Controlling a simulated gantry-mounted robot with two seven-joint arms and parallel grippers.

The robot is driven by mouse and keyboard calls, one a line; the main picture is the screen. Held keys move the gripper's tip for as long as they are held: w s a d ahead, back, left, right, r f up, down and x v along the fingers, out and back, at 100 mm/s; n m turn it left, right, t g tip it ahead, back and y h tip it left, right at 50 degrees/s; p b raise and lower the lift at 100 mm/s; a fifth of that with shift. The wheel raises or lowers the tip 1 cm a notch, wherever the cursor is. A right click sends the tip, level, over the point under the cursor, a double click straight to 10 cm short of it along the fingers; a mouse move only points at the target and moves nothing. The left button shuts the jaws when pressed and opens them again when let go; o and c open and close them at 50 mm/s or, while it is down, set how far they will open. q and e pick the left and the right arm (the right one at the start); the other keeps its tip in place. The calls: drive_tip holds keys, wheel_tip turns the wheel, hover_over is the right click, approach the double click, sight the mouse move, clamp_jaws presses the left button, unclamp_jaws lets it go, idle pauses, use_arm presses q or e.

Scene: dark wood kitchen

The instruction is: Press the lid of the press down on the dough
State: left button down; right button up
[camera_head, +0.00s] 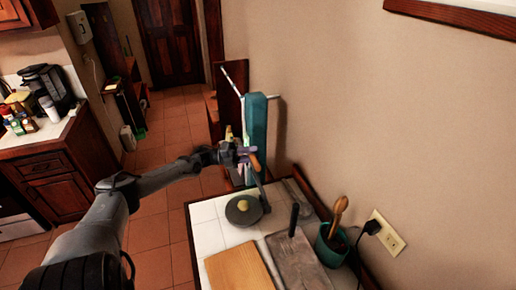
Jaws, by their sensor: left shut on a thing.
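The press (232,218) is a dark grey round plate on the white tiled counter. A pale yellow ball of dough (243,205) sits on the plate. A grey upright part of the press, which looks like its raised lid or arm (262,192), stands at the plate's right side, with an orange-brown handle (255,164) at its top. My left gripper (246,153) is at this handle, above and behind the dough, and is shut on it. The fingers are small, so the exact grip is hard to see. My right gripper is not in view.
A wooden board (238,268) and a grey slab (298,262) with a dark upright handle lie in front of the press. A green pot (331,246) with wooden utensils stands at the right by the wall.

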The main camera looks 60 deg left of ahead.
use_arm(q)
drive_tip(key=shift+s+a+f+m+t+h, duration=0.1)
drive_tip(key=shift+s+m+t+h, duration=0.1)
drive_tip(key=shift+s, duration=0.5)
drive_tip(key=shift+s+a+f+m+t+h, duration=0.1)
drive_tip(key=shift+s+t, duration=0.1)
drive_tip(key=shift+s, duration=0.45)
drive_tip(key=c, duration=0.9)
unclamp_jaws()
drive_tip(key=shift+s+f, duration=0.1)
drive_tip(key=shift+f, duration=0.05)
drive_tip(key=b+v, duration=0.2)
drive_tip(key=v, duration=0.8)
drive_tip(key=shift+s+a, duration=0.25)
drive_tip(key=shift+a, duration=0.05)
